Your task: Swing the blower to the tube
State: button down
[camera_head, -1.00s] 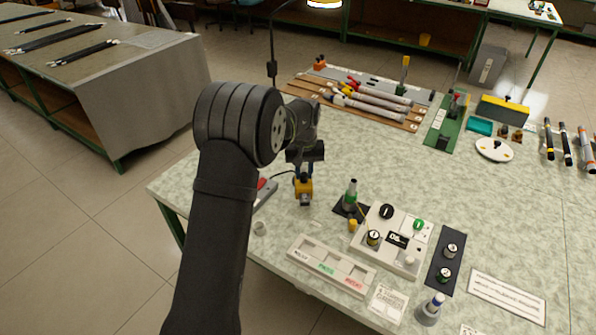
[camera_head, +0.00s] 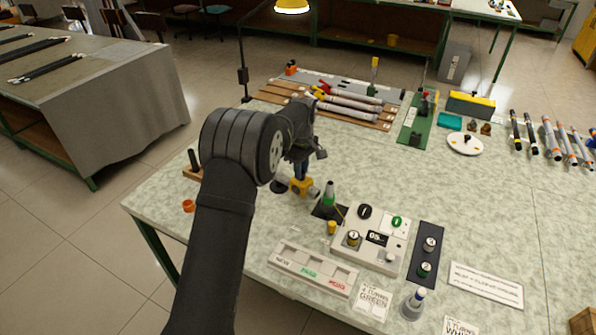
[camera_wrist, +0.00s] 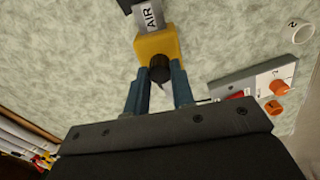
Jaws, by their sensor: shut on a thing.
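The blower is a yellow block (camera_head: 301,187) with a grey barrel, low over the pale table. In the wrist view its yellow body (camera_wrist: 157,45) carries a grey AIR label and a dark round knob. My gripper (camera_wrist: 160,78) is shut on the blower at that knob, one blue finger on each side. In the head view my gripper (camera_head: 301,170) is partly hidden by my arm. Several pale tubes (camera_head: 348,107) lie on a wooden rack at the back. I cannot tell which tube is meant. A green-tipped cone (camera_head: 329,194) stands just right of the blower.
A control box (camera_head: 370,238) with knobs and a labelled three-slot tray (camera_head: 312,270) lie in front. The wrist view shows a grey plate with orange knobs (camera_wrist: 262,90) beside the gripper. Table between blower and rack is clear.

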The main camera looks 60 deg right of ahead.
jog(key=shift+d+n, duration=0.2)
jog(key=shift+n, duration=0.1)
jog(key=c, duration=1.2)
grip_release()
jog(key=shift+c, duration=0.2)
notch_tip(320, 180, up, 18)
jog(key=shift+f, duration=0.25)
jog(key=shift+f, duration=0.1)
notch_tip(320, 180, down, 17)
jog(key=shift+f, duration=0.15)
